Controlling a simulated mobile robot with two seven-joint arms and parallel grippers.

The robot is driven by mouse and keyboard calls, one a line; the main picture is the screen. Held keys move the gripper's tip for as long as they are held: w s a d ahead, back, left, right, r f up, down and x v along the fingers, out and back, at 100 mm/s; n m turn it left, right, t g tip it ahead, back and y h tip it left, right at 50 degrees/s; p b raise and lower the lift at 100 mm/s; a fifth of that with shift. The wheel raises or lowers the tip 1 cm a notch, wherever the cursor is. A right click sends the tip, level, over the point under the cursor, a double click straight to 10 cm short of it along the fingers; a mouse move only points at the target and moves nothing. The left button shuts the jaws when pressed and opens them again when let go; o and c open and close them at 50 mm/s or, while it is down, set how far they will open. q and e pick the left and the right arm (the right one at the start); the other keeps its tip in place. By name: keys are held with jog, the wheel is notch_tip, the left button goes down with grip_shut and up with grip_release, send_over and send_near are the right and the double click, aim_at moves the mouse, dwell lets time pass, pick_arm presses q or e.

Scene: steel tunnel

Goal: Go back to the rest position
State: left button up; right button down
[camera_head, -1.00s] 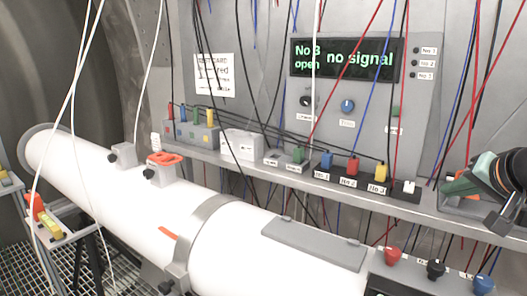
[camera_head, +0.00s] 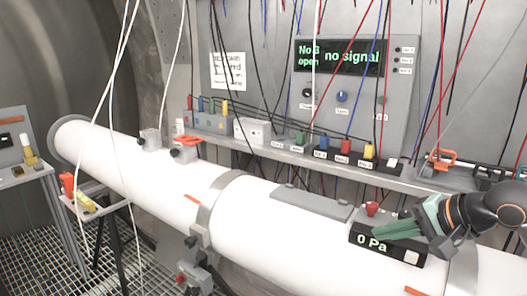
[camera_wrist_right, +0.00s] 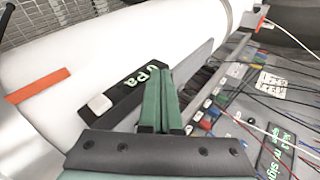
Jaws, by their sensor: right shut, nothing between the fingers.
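My right gripper (camera_head: 380,231) comes in from the right edge of the head view. Its green fingers are shut with nothing between them. They lie in front of the black "0 Pa" display box (camera_head: 372,244) on the white tube; I cannot tell if they touch it. In the right wrist view the two green fingers (camera_wrist_right: 161,72) lie side by side, with the box (camera_wrist_right: 126,100) and its white button just left of them. My left gripper is not in view.
The long white tube (camera_head: 125,154) runs across the front. Behind it a shelf (camera_head: 270,150) carries coloured connectors and hanging cables. A panel screen (camera_head: 340,58) reads "No 3 open, no signal". A side stand (camera_head: 100,203) and metal grating lie at left.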

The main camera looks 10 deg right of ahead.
jog(key=s+a+f+m+t+y, duration=0.1)
jog(key=s+a+f+m+y, duration=0.15)
jog(key=a+m+y, duration=0.45)
jog(key=s+a+f+m+y, duration=0.1)
jog(key=a+f+m+y, duration=0.3)
jog(key=a+m, duration=0.55)
jog(key=s+d+f+m+t+h, duration=0.2)
jog(key=f+m+h, duration=0.2)
jog(key=f+m, duration=0.5)
jog(key=s+d+f+m+t+h, duration=0.15)
jog(key=f+m+h, duration=0.3)
jog(key=m, duration=0.75)
jog(key=s+d+f+m+t+h, duration=0.1)
jog(key=d+f+m+t+h, duration=0.2)
jog(key=f+m, duration=0.65)
jog(key=s+a+f+m+g+h, duration=0.1)
jog(key=s+f+m+g+h, duration=0.1)
jog(key=s+f+m+g, duration=0.5)
jog(key=s+f+m, duration=0.5)
jog(key=s, duration=0.1)
jog(key=shift+s+f, duration=0.15)
jog(key=shift+s, duration=0.15)
jog(key=shift+a+h, duration=0.15)
jog(key=shift+h, duration=0.1)
